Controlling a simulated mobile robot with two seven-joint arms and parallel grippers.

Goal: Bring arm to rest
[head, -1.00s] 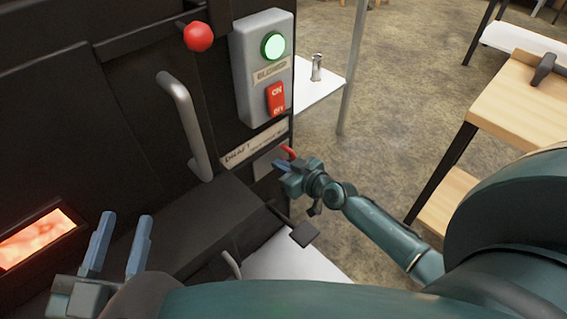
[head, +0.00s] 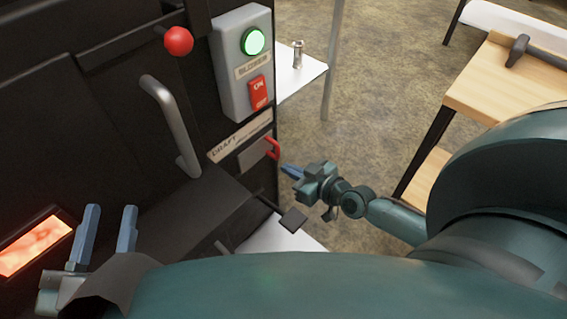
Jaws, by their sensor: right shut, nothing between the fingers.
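My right gripper (head: 287,169) is shut and empty, to the right of the black evaporator front (head: 110,110). Its fingertips are a short way from the red draft handle (head: 274,148) and apart from it. My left gripper (head: 107,228) is at the lower left with its two blue fingers spread apart and nothing seen between them. It stands in front of the dark ledge (head: 200,215), near the glowing window (head: 35,245).
A grey blower box (head: 233,70) with a lit green lamp (head: 252,41) and red switch (head: 258,93) is on the front. A curved door handle (head: 172,125) and red knob (head: 178,41) stick out.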

